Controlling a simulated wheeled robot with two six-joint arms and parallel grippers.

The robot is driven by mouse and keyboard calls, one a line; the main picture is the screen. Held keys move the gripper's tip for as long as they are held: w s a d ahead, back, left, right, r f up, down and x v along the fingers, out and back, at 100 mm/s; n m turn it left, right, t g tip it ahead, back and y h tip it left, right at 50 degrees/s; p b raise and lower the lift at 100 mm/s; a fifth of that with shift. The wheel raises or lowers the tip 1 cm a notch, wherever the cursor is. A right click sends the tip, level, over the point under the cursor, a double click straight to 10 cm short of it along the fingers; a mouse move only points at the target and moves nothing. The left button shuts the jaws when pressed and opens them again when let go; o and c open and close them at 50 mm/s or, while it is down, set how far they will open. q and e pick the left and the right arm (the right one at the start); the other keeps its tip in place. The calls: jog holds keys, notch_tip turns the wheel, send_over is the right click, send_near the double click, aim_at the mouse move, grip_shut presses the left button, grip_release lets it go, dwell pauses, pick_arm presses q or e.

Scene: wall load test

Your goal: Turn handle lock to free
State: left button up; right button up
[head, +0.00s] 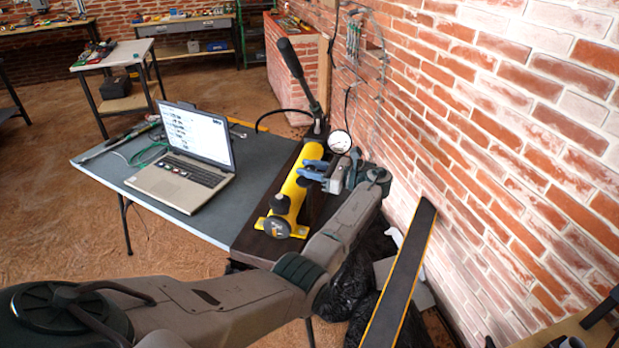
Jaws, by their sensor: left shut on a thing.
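A yellow hand pump (291,192) lies on a dark board at the right edge of the table. Its long black handle (297,72) stands tilted up at the far end, and a round white gauge (340,142) sits beside it. My left gripper (312,170) reaches in from the right side of the pump, its blue-grey fingers over the yellow body below the handle's foot. It is shut on a small part there, which I take to be the handle lock; the fingers hide it. My right gripper is not in view.
An open laptop (187,158) stands on the grey table (225,212), with green cable and tools behind it. A brick wall (500,130) runs close along the right.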

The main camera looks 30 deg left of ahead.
pick_arm(q)
jog(key=shift+f+n+g+h+b, duration=0.1)
jog(key=shift+n+g+h+b, duration=0.2)
jog(key=shift+n+g+b, duration=0.6)
jog(key=o, duration=0.9)
jog(key=shift+o, duration=0.2)
jog(key=shift+d, duration=0.15)
